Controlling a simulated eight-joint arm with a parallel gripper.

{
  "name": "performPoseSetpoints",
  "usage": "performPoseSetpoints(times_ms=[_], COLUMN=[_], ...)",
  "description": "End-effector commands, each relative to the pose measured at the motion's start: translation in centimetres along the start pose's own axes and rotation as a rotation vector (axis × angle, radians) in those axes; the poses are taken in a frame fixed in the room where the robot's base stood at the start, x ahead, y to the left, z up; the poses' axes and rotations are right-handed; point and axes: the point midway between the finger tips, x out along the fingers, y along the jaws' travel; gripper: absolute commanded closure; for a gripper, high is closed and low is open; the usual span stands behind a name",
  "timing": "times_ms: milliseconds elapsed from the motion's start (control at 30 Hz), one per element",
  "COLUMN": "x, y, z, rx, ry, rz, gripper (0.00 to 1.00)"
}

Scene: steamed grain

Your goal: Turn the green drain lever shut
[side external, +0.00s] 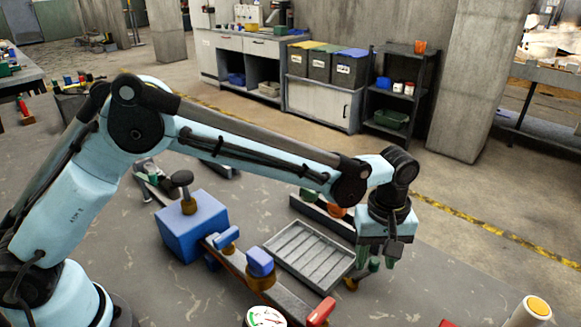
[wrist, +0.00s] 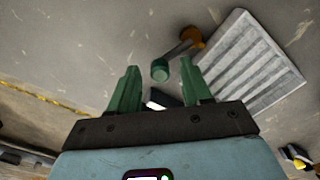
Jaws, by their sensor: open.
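The green drain lever's knob (side external: 374,264) shows just below my gripper in the side view, with its brass fitting (side external: 351,284) to the lower left. In the wrist view the green knob (wrist: 160,71) sits at the end of a dark rod that runs to an orange-brown fitting (wrist: 192,37). My gripper (side external: 376,257) points down with its green fingers apart and empty. In the wrist view the knob appears between the fingertips of my gripper (wrist: 160,64). No contact shows, and I cannot tell the height gap.
A grey slatted tray (side external: 284,273) lies left of the lever in the side view and right of it in the wrist view (wrist: 262,92). A blue block (side external: 187,238), a red handle (side external: 321,312) and a gauge (side external: 266,317) stand nearby.

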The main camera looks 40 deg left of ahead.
Motion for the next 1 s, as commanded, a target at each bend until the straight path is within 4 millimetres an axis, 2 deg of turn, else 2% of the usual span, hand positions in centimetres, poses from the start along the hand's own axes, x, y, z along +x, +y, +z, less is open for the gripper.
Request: performPoseSetpoints(times_ms=[367, 600, 700, 1000], x=[0.55, 0.53, 0.52, 0.50], y=[0.00, 0.00, 0.00, 0.06], z=[0.00, 0.00, 0.00, 0.13], rx=[0.000, 0.000, 0.000, 0.031], ry=[0.000, 0.000, 0.000, 0.000], rz=[0.000, 0.000, 0.000, 0.000], gripper=[0.51, 0.88, 1.00, 1.00])
